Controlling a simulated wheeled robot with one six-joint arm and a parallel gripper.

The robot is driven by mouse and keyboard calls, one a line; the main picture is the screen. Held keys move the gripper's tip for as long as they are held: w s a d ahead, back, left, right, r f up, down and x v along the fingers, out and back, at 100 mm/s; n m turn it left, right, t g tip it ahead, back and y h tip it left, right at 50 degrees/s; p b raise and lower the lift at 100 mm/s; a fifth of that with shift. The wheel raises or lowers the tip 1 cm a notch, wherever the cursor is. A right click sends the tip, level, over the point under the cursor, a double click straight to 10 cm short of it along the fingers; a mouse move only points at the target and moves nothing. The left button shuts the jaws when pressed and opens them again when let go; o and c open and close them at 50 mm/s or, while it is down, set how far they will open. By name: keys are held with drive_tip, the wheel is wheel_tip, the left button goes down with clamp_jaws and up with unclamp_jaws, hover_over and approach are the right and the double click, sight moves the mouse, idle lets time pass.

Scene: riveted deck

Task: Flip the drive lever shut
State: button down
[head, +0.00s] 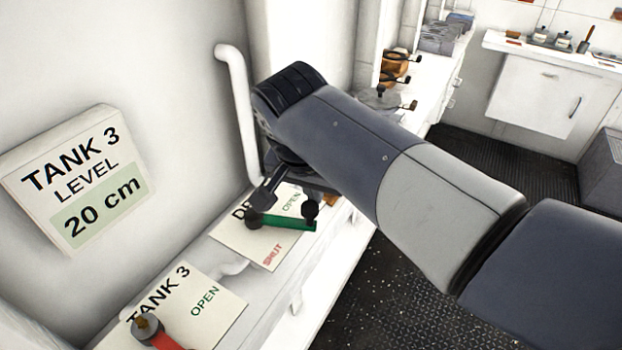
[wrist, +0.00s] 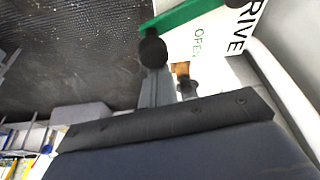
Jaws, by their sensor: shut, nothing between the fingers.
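The drive lever (head: 287,222) is a green bar on a white plate (head: 232,236) with the words OPEN and SHUT. A dark hub is at its left end and a black knob (head: 310,210) near its right end. The bar lies between the two words. My gripper (head: 262,196) is shut and empty, just above the hub end; I cannot tell whether it touches. In the wrist view the green bar (wrist: 185,17) and the black knob (wrist: 152,50) show at the top, beside the word OPEN. The fingertips are not clear there.
A second plate marked TANK 3 (head: 215,285) with a red lever (head: 165,340) lies nearer on the same ledge. A white pipe (head: 237,110) rises behind the drive plate. A TANK 3 LEVEL sign (head: 85,185) is at left. Dark floor (head: 365,295) lies open beside the ledge.

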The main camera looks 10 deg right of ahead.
sight(311, 213)
drive_tip(key=shift+s+a+m, duration=0.2)
drive_tip(key=shift+s+m, duration=0.5)
drive_tip(key=shift+s, duration=0.05)
drive_tip(key=shift+s+a+b, duration=0.15)
drive_tip(key=shift+s+a, duration=0.05)
drive_tip(key=shift+s, duration=0.35)
drive_tip(key=shift+s+a+b, duration=0.15)
drive_tip(key=shift+s+a, duration=0.05)
drive_tip(key=shift+s, duration=0.3)
